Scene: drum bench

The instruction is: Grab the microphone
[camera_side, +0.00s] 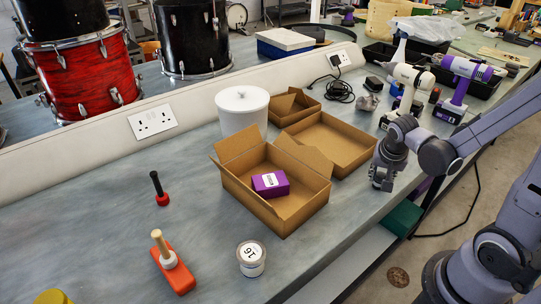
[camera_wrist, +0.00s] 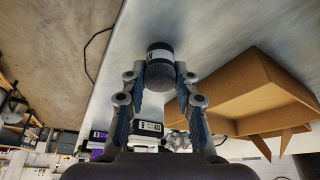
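A dark, rounded thing with a pale band (camera_wrist: 160,66) shows between and just past my fingertips in the wrist view; it may be the microphone, but I cannot be sure. I cannot make it out in the side view, where my gripper (camera_side: 383,181) is at the bench's right edge, right of the open cardboard box (camera_side: 284,217). In the wrist view my gripper (camera_wrist: 161,78) is open, one finger on each side of the dark thing. I cannot tell whether the fingers touch it.
The cardboard box holds a purple box (camera_side: 270,184). Beyond are a second carton (camera_side: 338,150), a silver object (camera_side: 369,102), a white drill (camera_side: 408,83) and a purple drill (camera_side: 463,80). A numbered tin (camera_side: 251,260) and a red-based tool (camera_side: 175,267) stand nearer.

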